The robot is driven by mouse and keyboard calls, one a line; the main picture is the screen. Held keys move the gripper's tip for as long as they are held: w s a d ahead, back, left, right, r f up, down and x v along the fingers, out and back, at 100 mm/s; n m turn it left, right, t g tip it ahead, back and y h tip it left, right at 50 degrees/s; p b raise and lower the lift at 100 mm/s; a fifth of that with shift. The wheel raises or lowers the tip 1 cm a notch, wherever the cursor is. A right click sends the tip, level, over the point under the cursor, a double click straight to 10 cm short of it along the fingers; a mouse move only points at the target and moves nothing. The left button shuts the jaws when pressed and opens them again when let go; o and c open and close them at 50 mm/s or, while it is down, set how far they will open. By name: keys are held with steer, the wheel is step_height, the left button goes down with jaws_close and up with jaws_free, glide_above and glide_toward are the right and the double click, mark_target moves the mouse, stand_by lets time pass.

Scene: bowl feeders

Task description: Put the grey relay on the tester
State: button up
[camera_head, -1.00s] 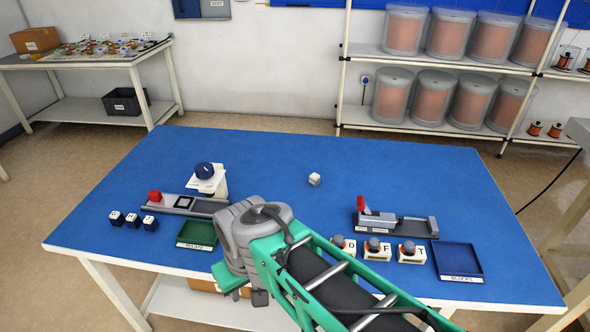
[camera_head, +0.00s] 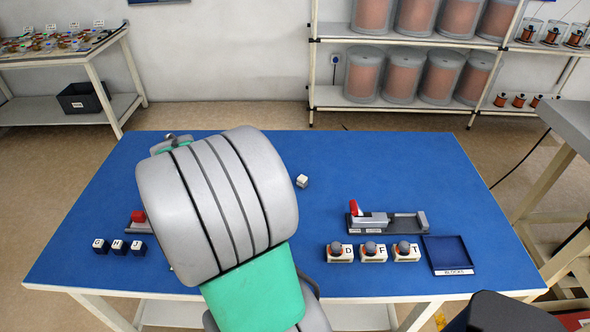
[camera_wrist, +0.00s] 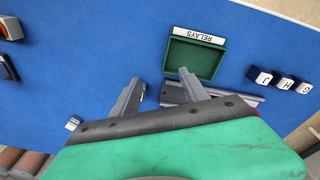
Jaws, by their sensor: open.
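A small pale grey-white cube (camera_head: 302,181) lies alone near the middle of the blue table; I cannot tell if it is the grey relay. A small pale cube (camera_wrist: 72,123) also shows left of my gripper in the wrist view. My gripper (camera_wrist: 161,76) is open and empty, above the table beside the green tray. I cannot tell which device is the tester.
The green RELAYS tray (camera_wrist: 212,62) looks empty. Dark lettered blocks (camera_head: 118,246) stand at the left. At the right are a grey device with a red lever (camera_head: 375,220), white blocks with grey knobs (camera_head: 373,252) and an empty blue BLOCKS tray (camera_head: 448,258).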

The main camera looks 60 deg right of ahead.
steer(key=s+d+f+m+g+p, duration=0.1)
steer(key=s+d+m+p, duration=0.15)
steer(key=d, duration=0.75)
steer(key=s+d+f+m+p, duration=0.1)
steer(key=s+d+m, duration=0.25)
steer(key=d, duration=0.55)
steer(key=m+h, duration=0.3)
steer(key=m, duration=0.3)
glide_toward(301, 179)
step_height(301, 179, down, 3)
steer(key=p+x, duration=0.1)
steer(key=x, duration=0.2)
steer(key=d+p+x, duration=0.1)
steer(key=p+x, duration=0.1)
steer(key=x, duration=0.2)
steer(key=shift+f, duration=0.1)
jaws_close()
